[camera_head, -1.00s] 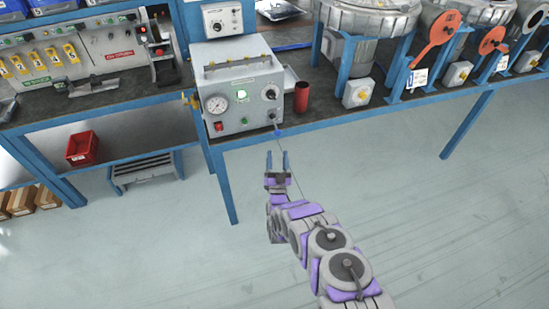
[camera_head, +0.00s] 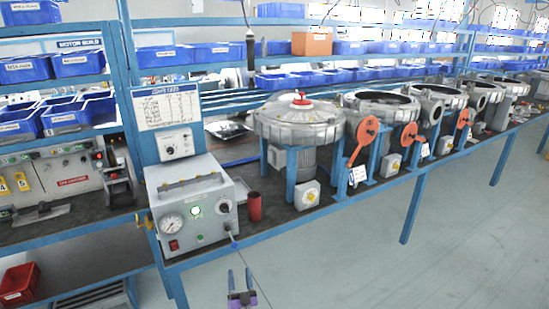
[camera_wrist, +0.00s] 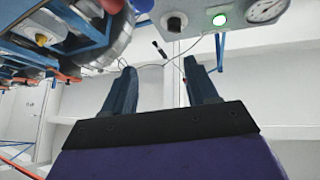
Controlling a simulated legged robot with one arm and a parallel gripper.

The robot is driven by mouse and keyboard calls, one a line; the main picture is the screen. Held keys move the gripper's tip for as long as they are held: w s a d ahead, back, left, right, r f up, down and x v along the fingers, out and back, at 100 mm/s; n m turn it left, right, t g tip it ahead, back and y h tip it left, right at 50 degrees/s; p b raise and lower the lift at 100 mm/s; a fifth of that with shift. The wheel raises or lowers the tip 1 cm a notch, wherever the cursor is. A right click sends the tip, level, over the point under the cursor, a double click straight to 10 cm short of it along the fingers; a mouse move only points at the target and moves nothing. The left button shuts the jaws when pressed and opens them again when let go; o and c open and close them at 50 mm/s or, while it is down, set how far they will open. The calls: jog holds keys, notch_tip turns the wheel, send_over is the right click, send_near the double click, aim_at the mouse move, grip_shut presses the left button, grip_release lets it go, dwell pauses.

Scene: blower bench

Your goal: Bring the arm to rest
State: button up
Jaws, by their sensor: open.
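My gripper (camera_head: 240,284) is at the bottom of the head view, in front of the bench and below its front edge. Its two blue fingers are apart with nothing between them. The wrist view shows the same open fingers (camera_wrist: 162,88), with the picture turned upside down. The rest of my arm is out of the head view. The grey test box (camera_head: 194,203) stands on the bench above and to the left of my gripper, with a gauge, a lit green button and a red button. A thin cable with a dark probe (camera_head: 232,239) hangs at its front right corner.
The blue-framed bench (camera_head: 281,225) runs to the right with several blower housings (camera_head: 298,124) and orange paddles (camera_head: 362,137). A dark red cup (camera_head: 254,206) stands beside the test box. Open floor (camera_head: 345,275) lies in front.

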jog(key=w+d+r+n+g+h, duration=0.1)
jog(key=w+d+r+g, duration=0.15)
jog(key=w+r, duration=0.3)
jog(key=w+d+r+n+g+h, duration=0.1)
jog(key=w+d+r+g, duration=0.1)
jog(key=w+r+g, duration=0.3)
jog(key=s+d+r+m+g+h, duration=0.1)
jog(key=s+d+r+g+h, duration=0.2)
jog(key=s+d+r+g, duration=1.05)
jog(key=s+d, duration=0.2)
jog(key=s, duration=1.3)
jog(key=s+d+r+g, duration=0.2)
jog(key=s+d+r, duration=0.1)
jog(key=s, duration=1.4)
jog(key=s+d+r+g+h, duration=0.1)
jog(key=s+d, duration=0.5)
jog(key=s, duration=1.1)
jog(key=shift+s+r+m+g, duration=0.3)
jog(key=shift+s+r+g, duration=0.1)
jog(key=shift+r+g, duration=0.35)
jog(key=shift+f, duration=0.1)
